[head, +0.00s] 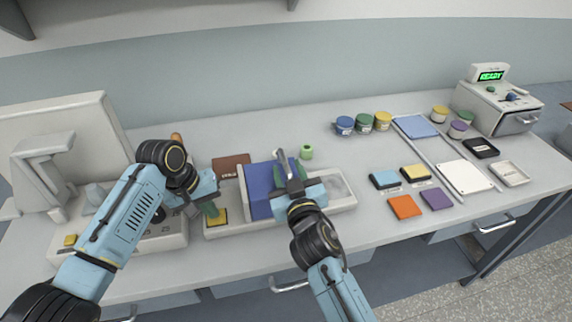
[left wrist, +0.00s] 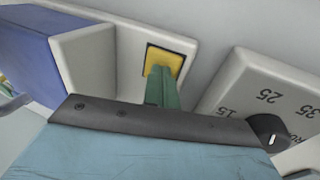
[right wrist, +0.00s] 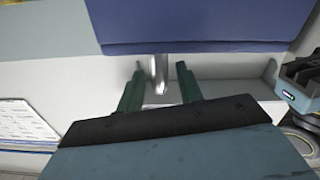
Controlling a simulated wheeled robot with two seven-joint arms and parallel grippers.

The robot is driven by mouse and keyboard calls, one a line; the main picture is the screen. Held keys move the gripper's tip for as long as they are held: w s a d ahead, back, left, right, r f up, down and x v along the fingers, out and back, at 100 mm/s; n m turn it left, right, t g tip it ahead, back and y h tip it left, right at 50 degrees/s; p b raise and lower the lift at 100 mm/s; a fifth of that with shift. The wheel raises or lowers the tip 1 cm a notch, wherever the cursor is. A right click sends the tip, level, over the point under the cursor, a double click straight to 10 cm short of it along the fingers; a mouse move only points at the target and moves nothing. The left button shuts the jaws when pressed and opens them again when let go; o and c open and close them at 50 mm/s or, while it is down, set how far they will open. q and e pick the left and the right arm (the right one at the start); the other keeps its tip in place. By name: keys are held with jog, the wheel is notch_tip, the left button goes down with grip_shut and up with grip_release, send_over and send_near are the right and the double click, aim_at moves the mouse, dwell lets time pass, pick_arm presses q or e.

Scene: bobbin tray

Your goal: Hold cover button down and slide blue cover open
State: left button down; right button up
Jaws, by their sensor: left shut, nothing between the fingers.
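The blue cover (head: 259,192) lies over the middle of the pale tray (head: 340,203); it also shows in both wrist views (left wrist: 25,55) (right wrist: 200,22). The yellow cover button (head: 222,215) is on the tray's left part. My left gripper (head: 213,210) is shut and empty, its fingertips on or just above the button in the left wrist view (left wrist: 170,57); firm contact cannot be told. My right gripper (head: 291,172) is at the cover's right side. In the right wrist view its green fingers stand apart, with the metal handle (right wrist: 160,72) between them and visible gaps beside it.
A device with a dial and numbers (left wrist: 262,100) stands left of the tray. A green spool (head: 306,152) stands behind the tray. Coloured pads (head: 404,206), jars (head: 344,125) and a machine reading READY (head: 490,76) are to the right. The tray's right end looks clear.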

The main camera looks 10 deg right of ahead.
jog(key=shift+w, duration=1.3)
jog(key=shift+c, duration=0.5)
grip_shut()
